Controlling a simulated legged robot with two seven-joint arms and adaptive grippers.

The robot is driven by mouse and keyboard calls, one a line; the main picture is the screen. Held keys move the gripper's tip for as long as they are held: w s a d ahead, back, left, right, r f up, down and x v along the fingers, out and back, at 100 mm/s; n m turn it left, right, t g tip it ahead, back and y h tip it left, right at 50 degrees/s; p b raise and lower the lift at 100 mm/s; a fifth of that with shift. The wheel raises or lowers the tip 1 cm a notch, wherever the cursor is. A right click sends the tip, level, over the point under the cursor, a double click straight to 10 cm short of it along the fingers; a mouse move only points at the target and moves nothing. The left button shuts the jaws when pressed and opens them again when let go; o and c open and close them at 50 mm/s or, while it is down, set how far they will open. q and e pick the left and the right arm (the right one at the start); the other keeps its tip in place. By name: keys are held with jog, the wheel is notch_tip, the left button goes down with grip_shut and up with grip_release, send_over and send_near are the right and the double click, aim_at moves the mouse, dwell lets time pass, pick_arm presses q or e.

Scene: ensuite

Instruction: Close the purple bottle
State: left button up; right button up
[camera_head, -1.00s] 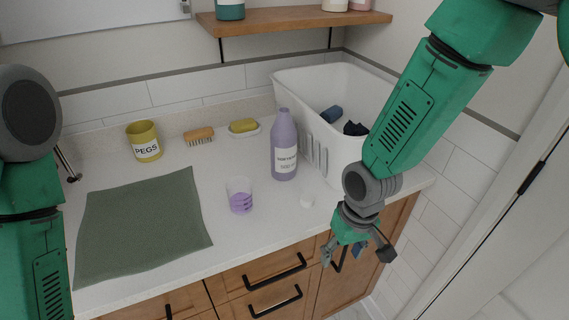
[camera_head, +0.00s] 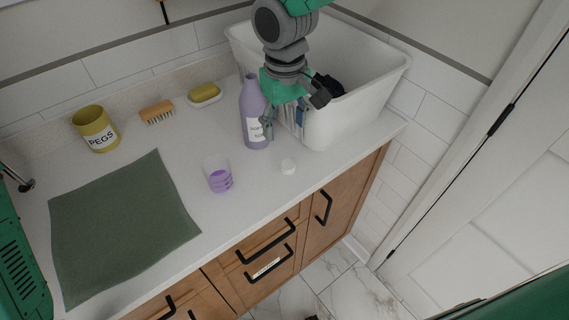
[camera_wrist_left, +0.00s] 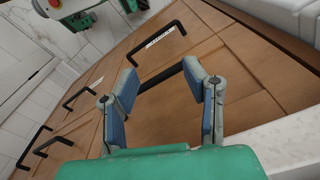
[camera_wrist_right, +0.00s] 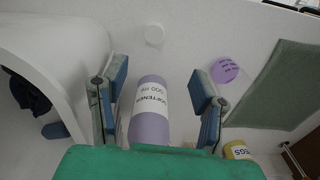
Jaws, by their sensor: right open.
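The purple bottle (camera_head: 254,112) stands upright on the counter in the head view, its label partly covered by my right gripper. It also shows between the fingers in the right wrist view (camera_wrist_right: 150,115). A small white cap (camera_head: 288,166) lies on the counter in front of the bottle, and shows in the right wrist view (camera_wrist_right: 155,34) beyond the fingertips. My right gripper (camera_head: 294,115) is open and empty, pointing down beside the bottle; I cannot tell whether it touches it. My left gripper (camera_wrist_left: 161,75) is open and empty in front of the drawer fronts.
A measuring cup (camera_head: 217,175) with purple liquid stands left of the cap. A white basket (camera_head: 355,105) stands at the right behind my right gripper. A green cloth (camera_head: 120,230), a PEGS pot (camera_head: 96,130), a brush (camera_head: 157,112) and a soap dish (camera_head: 205,97) are further left.

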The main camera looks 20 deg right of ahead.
send_over(287, 164)
jog(key=f, duration=0.8)
jog(key=shift+s+d+f, duration=0.1)
jog(key=shift+s+d, duration=0.05)
jog(key=shift+s, duration=0.05)
jog(key=shift+a, duration=0.3)
jog(key=shift+f+p, duration=0.3)
jog(key=f, duration=0.4)
jog(key=shift+w+d+f+p, duration=0.25)
jog(key=shift+d+f+p, duration=0.1)
jog(key=shift+d+p, duration=0.05)
jog(key=shift+a, duration=0.1)
jog(key=shift+a, duration=0.15)
jog(key=c, duration=0.8)
